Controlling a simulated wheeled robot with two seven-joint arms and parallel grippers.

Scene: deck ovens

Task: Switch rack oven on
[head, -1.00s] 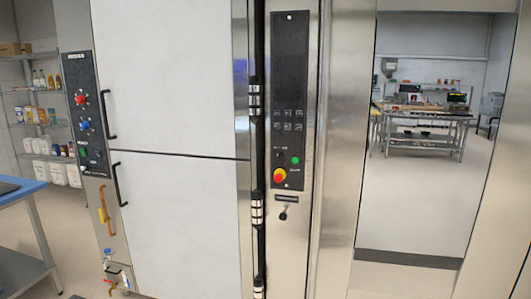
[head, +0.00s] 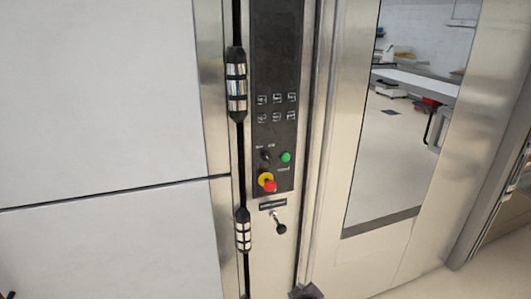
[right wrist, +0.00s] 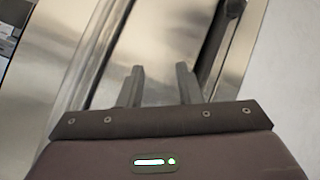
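The rack oven's black control panel (head: 275,100) is on a narrow steel column in the head view. It has small dark buttons, a black rotary switch (head: 265,155), a green button (head: 285,156) and a red stop knob (head: 268,184) on a yellow ring. A dark lever or latch (head: 280,226) hangs below the panel. In the right wrist view my right gripper (right wrist: 159,72) has its two fingers apart with nothing held, in front of blurred steel. A dark part at the bottom edge of the head view is probably my right gripper, well below the panel.
A dark vertical bar with metal hinge pieces (head: 237,85) runs beside the panel. A steel door with a tall glass window (head: 400,140) is to the right, showing a reflected or farther room. Floor (head: 480,265) is clear at lower right.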

